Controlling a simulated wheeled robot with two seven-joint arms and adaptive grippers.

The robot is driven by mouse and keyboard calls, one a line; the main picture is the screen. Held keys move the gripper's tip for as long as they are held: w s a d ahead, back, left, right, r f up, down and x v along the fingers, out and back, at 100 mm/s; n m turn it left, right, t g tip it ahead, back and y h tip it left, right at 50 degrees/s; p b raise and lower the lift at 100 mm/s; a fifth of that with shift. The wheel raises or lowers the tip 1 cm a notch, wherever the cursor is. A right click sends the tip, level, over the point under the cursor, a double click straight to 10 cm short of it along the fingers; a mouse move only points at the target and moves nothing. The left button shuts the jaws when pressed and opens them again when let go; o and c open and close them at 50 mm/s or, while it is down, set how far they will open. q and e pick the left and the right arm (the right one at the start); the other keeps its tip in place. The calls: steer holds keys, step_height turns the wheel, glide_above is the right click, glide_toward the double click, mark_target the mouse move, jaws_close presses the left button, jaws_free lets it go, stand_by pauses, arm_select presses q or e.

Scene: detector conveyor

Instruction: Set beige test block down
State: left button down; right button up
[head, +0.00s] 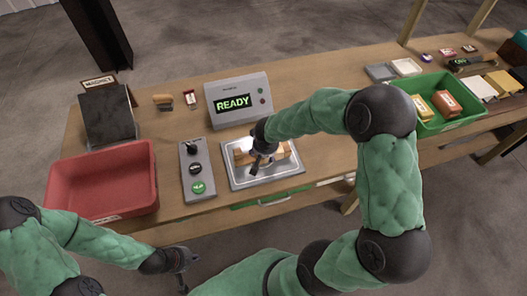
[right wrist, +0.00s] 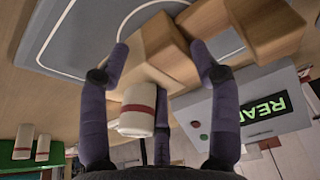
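My right gripper (head: 262,158) is over the grey plate (head: 235,182) in front of the display box. In the right wrist view its fingers (right wrist: 160,57) lie on both sides of a beige block (right wrist: 158,35), and I take it as shut on that block. The block is over the plate; whether its underside touches is hidden. A second beige block (right wrist: 262,25) is beside it, and a beige block end also shows in the head view (head: 242,156). My left gripper (head: 183,268) is empty, fingers apart, in front of the table.
The display box (head: 238,100) reads READY behind the plate. A button panel (head: 197,172) and a red bin (head: 102,183) are left of it. A green bin (head: 437,127) with packages is at the right. A white, red-striped piece (right wrist: 138,110) shows in the right wrist view.

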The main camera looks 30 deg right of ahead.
steer(key=shift+o, duration=0.7)
steer(key=shift+r, duration=0.1)
steer(key=shift+r, duration=0.15)
steer(key=p+v, duration=0.3)
steer(key=v, duration=0.9)
stand_by(1.4)
